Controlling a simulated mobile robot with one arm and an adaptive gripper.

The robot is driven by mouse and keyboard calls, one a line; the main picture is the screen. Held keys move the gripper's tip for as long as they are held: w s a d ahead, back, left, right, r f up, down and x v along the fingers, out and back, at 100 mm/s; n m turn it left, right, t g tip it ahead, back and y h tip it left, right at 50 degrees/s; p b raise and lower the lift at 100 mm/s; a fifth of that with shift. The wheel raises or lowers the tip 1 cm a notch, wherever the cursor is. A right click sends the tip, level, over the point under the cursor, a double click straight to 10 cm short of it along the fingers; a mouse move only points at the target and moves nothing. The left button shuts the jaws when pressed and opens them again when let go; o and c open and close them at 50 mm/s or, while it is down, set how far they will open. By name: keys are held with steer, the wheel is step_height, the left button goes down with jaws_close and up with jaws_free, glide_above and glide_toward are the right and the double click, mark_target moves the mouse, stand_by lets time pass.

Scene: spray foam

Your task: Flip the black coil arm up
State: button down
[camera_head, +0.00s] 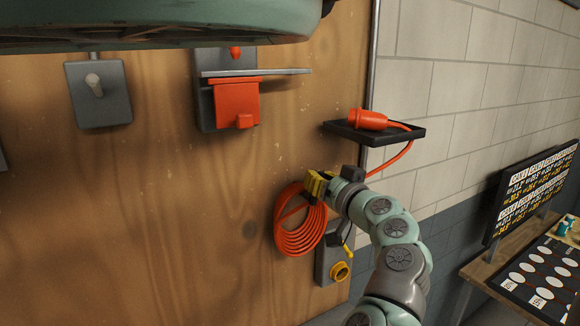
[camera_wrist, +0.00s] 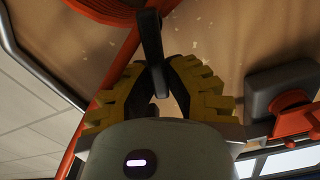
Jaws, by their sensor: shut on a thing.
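The black coil arm (camera_wrist: 151,40) is a dark narrow bar in the wrist view. It runs down from the orange coil to between my gripper's yellow fingers. My gripper (camera_head: 314,186) is at the top of the orange hose coil (camera_head: 299,228) on the wooden wall in the head view. In the wrist view my gripper (camera_wrist: 165,70) is shut on the bar's near end. The coil also shows at the top of the wrist view (camera_wrist: 105,10). In the head view, my gripper largely hides the arm, so its tilt is hard to tell there.
A black shelf (camera_head: 400,135) with an orange nozzle (camera_head: 367,119) is just above my gripper, its hose hanging down. A red box (camera_head: 236,103) is up left. A table (camera_head: 478,268) stands right.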

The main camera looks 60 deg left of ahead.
steer(key=shift+f+b, duration=0.15)
steer(key=shift+b, duration=0.2)
steer(key=shift+s+f+b, duration=0.1)
steer(key=shift+s+b, duration=0.05)
steer(key=shift+b, duration=0.5)
steer(key=n+b, duration=0.1)
steer(key=b, duration=0.2)
steer(key=shift+s+a+f, duration=0.1)
steer(key=shift+s, duration=0.1)
steer(key=b, duration=0.1)
steer(key=n+b, duration=0.1)
steer(key=b, duration=0.1)
steer(key=shift+s+n+b, duration=0.25)
steer(key=shift+n+b, duration=0.05)
steer(key=shift+s+r+n+b, duration=0.1)
steer(key=shift+r+n+b, duration=0.25)
steer(key=shift+b, duration=0.35)
steer(key=c, duration=1)
jaws_free()
steer(key=shift+r, duration=0.1)
